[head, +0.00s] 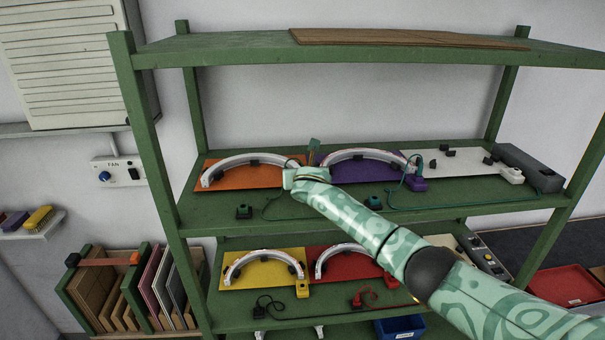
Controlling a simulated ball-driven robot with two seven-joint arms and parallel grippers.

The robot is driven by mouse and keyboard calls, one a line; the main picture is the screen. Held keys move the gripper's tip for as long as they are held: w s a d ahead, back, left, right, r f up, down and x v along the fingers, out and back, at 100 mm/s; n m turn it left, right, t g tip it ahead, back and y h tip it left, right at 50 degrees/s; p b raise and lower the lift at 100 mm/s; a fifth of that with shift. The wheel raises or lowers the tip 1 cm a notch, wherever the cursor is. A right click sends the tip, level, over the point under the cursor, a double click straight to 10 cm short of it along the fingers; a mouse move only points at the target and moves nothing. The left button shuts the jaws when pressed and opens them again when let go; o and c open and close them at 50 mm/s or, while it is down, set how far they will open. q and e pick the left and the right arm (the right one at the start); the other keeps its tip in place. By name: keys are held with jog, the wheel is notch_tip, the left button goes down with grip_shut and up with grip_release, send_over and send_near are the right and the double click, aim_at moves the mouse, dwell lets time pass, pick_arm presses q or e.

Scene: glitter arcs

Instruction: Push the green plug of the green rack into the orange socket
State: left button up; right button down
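On the green rack's middle shelf (320,212), a dark plug (243,213) with a thin cable lies in front of the orange board (240,182). A green plug (373,203) lies farther right, in front of the purple board (350,177), with a green cable near it. My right gripper (308,160) is at the right end of the orange board, over the gap before the purple board. The gripper and wrist cover that spot, and no orange socket shows clearly. Whether the fingers are open or hold anything cannot be told. My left gripper is out of view.
A purple socket (418,184), a white board (450,166), a white socket (512,174) and a grey box (530,168) stand right on the same shelf. My arm crosses the shelf front from lower right. Yellow (260,270) and red (335,266) boards are below.

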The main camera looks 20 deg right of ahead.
jog(key=shift+f, duration=0.3)
dwell(0.7)
jog(key=c, duration=1.4)
grip_release()
jog(key=shift+o, duration=0.2)
jog(key=shift+r, duration=0.1)
jog(key=shift+r, duration=3.7)
jog(key=shift+f, duration=0.15)
